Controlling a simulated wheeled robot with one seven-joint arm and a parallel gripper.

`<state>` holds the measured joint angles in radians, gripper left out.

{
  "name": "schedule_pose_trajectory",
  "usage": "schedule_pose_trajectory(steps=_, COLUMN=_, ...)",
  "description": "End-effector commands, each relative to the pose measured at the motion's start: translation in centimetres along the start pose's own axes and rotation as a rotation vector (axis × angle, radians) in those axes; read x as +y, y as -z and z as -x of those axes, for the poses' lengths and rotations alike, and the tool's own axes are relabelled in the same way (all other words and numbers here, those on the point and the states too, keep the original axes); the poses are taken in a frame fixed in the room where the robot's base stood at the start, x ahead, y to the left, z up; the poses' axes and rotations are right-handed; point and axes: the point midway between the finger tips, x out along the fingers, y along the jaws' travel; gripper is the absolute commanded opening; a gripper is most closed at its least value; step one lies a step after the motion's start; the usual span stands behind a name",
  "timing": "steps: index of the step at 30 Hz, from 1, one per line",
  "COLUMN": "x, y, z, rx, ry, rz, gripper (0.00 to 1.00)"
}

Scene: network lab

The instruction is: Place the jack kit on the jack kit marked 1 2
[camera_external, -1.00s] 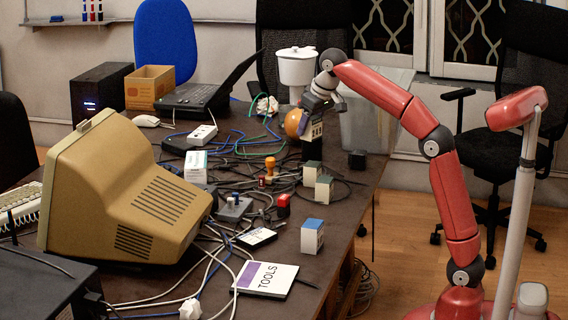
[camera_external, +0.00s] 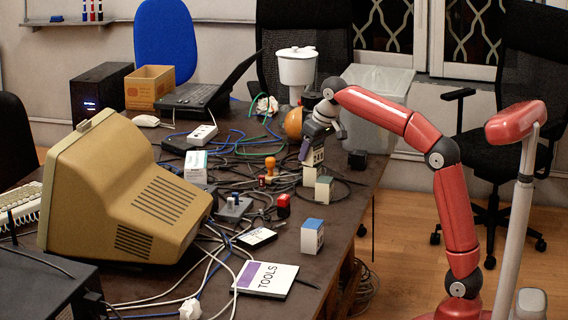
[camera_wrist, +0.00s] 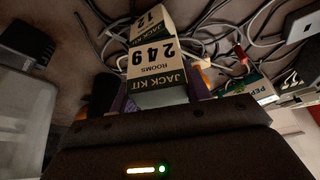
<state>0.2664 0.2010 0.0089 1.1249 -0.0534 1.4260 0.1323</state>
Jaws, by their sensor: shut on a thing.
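My gripper (camera_external: 308,147) points down at the right edge of the table, its fingers shut on a jack kit (camera_external: 315,157). The wrist view shows this held jack kit (camera_wrist: 160,65) as a cream box with dark green bands, marked ROOMS 249, between purple fingers. The jack kit marked 1 2 (camera_wrist: 149,20) shows just beyond the held one's far end, roughly in line with it. In the external view the lower jack kit (camera_external: 310,177) stands directly under the held one. I cannot tell whether the two touch.
Another green-topped box (camera_external: 324,190) stands close in front of the stack. An orange ball (camera_external: 294,123) and a white-lidded pot (camera_external: 297,68) are behind. Loose cables (camera_external: 248,150) cover the table to the left. A blue-topped box (camera_external: 312,236) stands nearer.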

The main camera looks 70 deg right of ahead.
Motion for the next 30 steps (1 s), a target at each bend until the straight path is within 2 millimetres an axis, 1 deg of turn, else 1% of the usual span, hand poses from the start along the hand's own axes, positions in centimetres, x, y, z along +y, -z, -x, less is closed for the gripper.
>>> schedule_pose_trajectory(steps=4, x=0.0, y=-0.1, z=-0.3, rx=0.000, ry=0.000, rz=0.000, gripper=0.22)
schedule_pose_trajectory(steps=5, x=0.0, y=-0.1, z=-0.3, rx=0.000, ry=0.000, rz=0.000, gripper=0.50)
schedule_pose_trajectory(steps=9, x=0.0, y=-0.1, z=-0.3, rx=0.000, ry=0.000, rz=0.000, gripper=0.68)
schedule_pose_trajectory(steps=17, x=0.0, y=-0.1, z=-0.2, rx=0.000, ry=0.000, rz=0.000, gripper=0.69)
schedule_pose_trajectory(steps=20, x=0.0, y=0.1, z=0.3, rx=0.000, ry=0.000, rz=0.000, gripper=0.69)
schedule_pose_trajectory(steps=23, x=0.0, y=0.2, z=1.6, rx=0.003, ry=0.001, rz=0.000, gripper=0.69)
schedule_pose_trajectory(steps=26, x=0.0, y=0.2, z=3.6, rx=0.003, ry=0.001, rz=0.000, gripper=0.69)
schedule_pose_trajectory(steps=30, x=-0.1, y=0.2, z=6.8, rx=0.003, ry=0.001, rz=0.001, gripper=0.69)
